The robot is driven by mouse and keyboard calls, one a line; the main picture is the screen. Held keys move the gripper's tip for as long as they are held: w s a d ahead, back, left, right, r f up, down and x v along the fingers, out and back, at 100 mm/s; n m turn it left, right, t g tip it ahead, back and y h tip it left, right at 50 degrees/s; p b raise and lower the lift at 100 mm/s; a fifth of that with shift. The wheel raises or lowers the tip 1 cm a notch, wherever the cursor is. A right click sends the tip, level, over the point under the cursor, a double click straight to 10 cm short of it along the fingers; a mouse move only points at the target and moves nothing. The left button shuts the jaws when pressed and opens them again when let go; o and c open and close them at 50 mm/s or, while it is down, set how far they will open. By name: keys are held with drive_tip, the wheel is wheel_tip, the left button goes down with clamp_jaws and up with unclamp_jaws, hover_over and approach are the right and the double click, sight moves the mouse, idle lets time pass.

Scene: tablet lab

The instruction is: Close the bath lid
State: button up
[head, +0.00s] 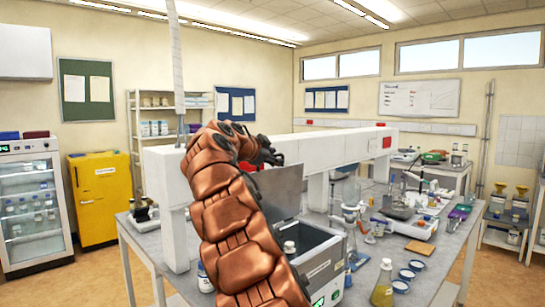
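The bath (322,248) is a grey box on the bench, right of my arm. Its lid (284,188) stands up, raised at the bath's back edge. My arm hides the left part of the bath and some of the lid. My gripper (268,156) is dark and sits near the lid's top edge. I cannot tell whether it touches the lid. Its fingers are small and partly hidden, so their opening is unclear.
A white raised shelf (340,143) crosses the bench behind the lid. A flask of yellow liquid (383,286) and several blue-rimmed dishes stand right of the bath. Glassware (352,196) stands behind it. A yellow cabinet (100,198) is at the left.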

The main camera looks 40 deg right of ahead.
clamp_jaws()
idle(0.4)
drive_tip(key=shift+f+b, duration=0.15)
drive_tip(key=shift+b, duration=0.15)
